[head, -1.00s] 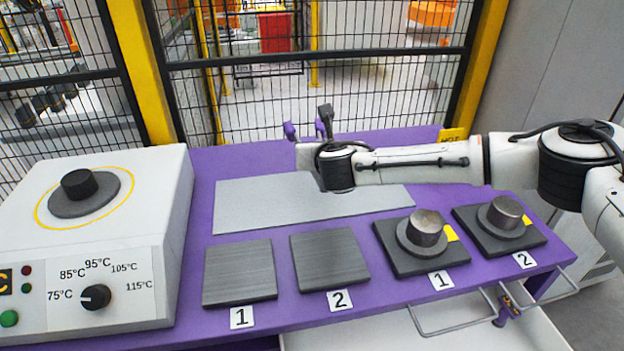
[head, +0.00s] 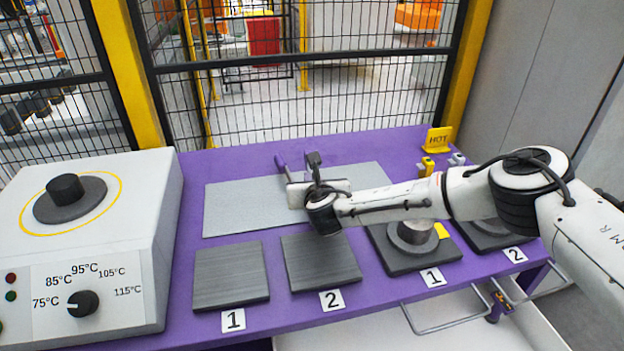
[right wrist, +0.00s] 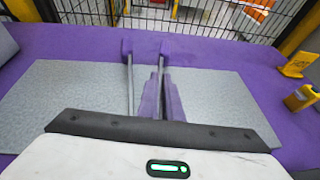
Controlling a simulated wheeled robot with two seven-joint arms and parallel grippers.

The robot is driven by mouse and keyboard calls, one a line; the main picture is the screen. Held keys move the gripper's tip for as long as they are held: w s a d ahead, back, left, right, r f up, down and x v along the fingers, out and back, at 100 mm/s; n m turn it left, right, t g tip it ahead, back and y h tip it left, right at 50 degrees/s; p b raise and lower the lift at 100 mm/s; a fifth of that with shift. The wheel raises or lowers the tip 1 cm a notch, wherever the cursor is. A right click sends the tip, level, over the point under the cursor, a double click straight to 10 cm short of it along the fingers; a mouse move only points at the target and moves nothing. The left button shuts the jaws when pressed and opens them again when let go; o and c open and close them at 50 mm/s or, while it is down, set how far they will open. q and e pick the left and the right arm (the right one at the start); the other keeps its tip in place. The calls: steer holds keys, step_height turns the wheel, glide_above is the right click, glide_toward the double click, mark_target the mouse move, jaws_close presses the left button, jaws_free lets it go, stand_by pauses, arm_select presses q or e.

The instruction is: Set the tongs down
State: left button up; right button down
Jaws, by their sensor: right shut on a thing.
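My right gripper (head: 290,176) is over the grey mat (head: 232,208) at the back of the purple table. It is shut on the tongs (right wrist: 130,88), which show in the right wrist view as thin grey rods with purple ends pointing away from me, over the mat and its far edge. In the head view only small purple tips of the tongs (head: 281,162) show beyond the gripper; the rest is hidden by the hand. I cannot tell whether the tongs touch the mat. My left gripper is not in view.
A white heater (head: 110,215) with a dial stands at left. Two empty dark plates (head: 230,275) and (head: 320,262) lie in front. Metal collars (head: 415,238) sit on dark pads at right, partly under my arm. A yellow HOT sign (head: 439,139) stands at the back right.

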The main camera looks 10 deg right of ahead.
steer(key=shift+f, duration=0.55)
steer(key=c, duration=1.9)
jaws_free()
steer(key=shift+c, duration=0.2)
steer(key=shift+r, duration=0.85)
steer(key=p+v, duration=0.1)
steer(key=v, duration=1)
steer(key=shift+s, duration=0.45)
